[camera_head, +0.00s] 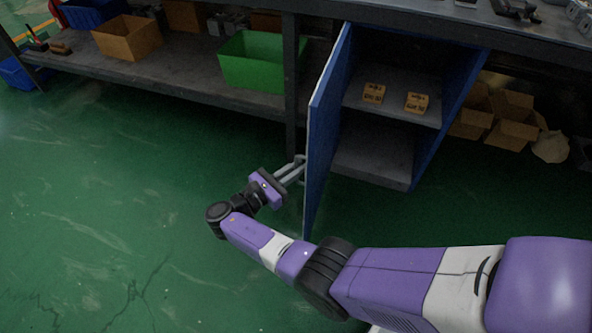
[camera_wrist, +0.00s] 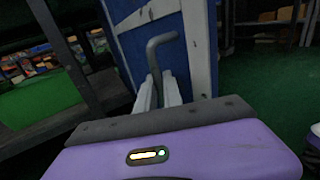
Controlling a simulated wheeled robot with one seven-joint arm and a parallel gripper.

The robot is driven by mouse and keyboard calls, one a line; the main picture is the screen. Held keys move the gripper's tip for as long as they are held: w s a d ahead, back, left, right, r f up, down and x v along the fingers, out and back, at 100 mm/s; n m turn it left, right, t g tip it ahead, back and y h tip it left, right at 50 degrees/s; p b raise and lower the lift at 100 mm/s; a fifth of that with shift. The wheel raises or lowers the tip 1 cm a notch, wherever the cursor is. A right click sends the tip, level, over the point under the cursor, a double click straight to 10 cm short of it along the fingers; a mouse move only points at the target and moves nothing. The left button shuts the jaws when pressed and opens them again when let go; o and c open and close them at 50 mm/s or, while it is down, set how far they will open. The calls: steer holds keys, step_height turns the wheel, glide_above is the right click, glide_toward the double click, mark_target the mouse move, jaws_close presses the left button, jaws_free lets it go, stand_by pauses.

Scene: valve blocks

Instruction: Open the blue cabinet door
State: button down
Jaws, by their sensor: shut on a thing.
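The blue cabinet (camera_head: 430,150) stands under the workbench, and its interior shows with two shelf levels. Its door (camera_head: 328,125) is swung open toward me on the left side, seen nearly edge-on in the head view. The door's blue and pale outer face (camera_wrist: 185,45) fills the middle of the wrist view. A grey bent bar handle (camera_wrist: 155,52) sticks out from it. My gripper (camera_head: 301,168) is at the door's outer side, shut on the handle. Its fingers (camera_wrist: 158,92) show on both sides of the handle's lower part. The exact contact is partly hidden.
Two small yellow-brown boxes (camera_head: 373,93) lie on the upper shelf inside the cabinet. A green bin (camera_head: 255,62) and an orange-brown bin (camera_head: 127,37) stand on the low shelf to the left. Open cardboard boxes (camera_head: 512,122) lie right of the cabinet. Green floor is clear at left.

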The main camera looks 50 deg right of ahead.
steer(key=shift+w, duration=0.2)
steer(key=c, duration=1.5)
jaws_free()
steer(key=shift+a, duration=0.1)
steer(key=w+a, duration=0.1)
steer(key=a, duration=0.6)
steer(key=shift+a, duration=0.25)
